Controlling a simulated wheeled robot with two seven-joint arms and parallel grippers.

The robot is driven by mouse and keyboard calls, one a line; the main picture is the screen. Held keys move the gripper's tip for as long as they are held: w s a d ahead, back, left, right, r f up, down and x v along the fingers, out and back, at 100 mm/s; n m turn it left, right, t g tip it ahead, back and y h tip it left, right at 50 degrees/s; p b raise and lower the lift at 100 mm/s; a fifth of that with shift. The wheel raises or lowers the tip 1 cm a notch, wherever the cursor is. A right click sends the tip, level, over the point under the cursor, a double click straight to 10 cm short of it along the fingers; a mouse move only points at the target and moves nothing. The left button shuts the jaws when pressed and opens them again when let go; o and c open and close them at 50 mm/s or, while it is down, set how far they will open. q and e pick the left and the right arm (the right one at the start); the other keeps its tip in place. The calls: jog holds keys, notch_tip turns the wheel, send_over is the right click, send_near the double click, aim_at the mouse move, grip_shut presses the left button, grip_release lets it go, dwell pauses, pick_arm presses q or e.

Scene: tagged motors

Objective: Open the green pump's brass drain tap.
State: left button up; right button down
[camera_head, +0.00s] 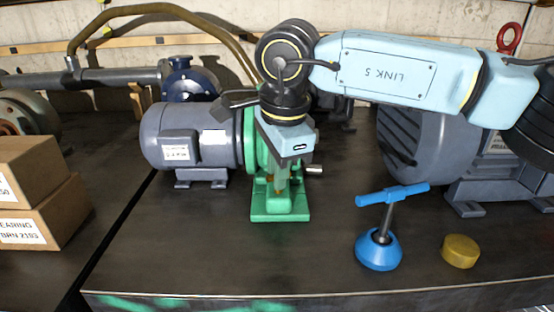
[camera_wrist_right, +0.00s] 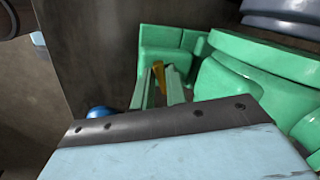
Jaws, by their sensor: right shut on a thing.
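The green pump (camera_head: 280,207) stands on the dark bench, joined to a grey motor (camera_head: 215,140) on its left. It also fills much of the right wrist view (camera_wrist_right: 245,85). The brass drain tap (camera_wrist_right: 159,73) shows low on the pump in the right wrist view, between my fingertips. My right gripper (camera_head: 283,182) reaches down in front of the pump and is shut on the brass tap; its fingers and hand hide much of the pump front. How far the tap is turned cannot be told. My left gripper is not in view.
A blue T-handled tool (camera_head: 378,252) and a brass-coloured round piece (camera_head: 460,251) stand right of the pump. Cardboard boxes (camera_head: 38,200) are at the left. A big grey motor (camera_head: 430,145) is at the right. The bench front is clear before the pump.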

jog(key=n+p, duration=0.1)
jog(key=n, duration=0.1)
jog(key=n+p, duration=0.1)
jog(key=n, duration=0.1)
jog(key=shift+d+r+n+y, duration=0.2)
jog(key=shift+n+y, duration=0.1)
jog(key=shift+y, duration=0.1)
jog(key=n+g+p, duration=0.1)
jog(key=n+p, duration=0.1)
jog(key=n, duration=0.4)
jog(key=shift+w+y+p, duration=0.1)
jog(key=shift+y+p, duration=0.3)
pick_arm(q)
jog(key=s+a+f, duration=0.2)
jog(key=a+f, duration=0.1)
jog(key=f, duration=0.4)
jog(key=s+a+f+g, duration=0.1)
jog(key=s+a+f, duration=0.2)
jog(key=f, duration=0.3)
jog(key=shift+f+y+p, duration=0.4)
pick_arm(e)
jog(key=shift+d+f+n+g, duration=0.1)
jog(key=shift+n+g, duration=0.4)
jog(key=shift+n, duration=1)
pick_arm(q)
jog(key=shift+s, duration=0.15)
pick_arm(e)
jog(key=c, duration=1.5)
grip_release()
jog(key=shift+o, duration=0.2)
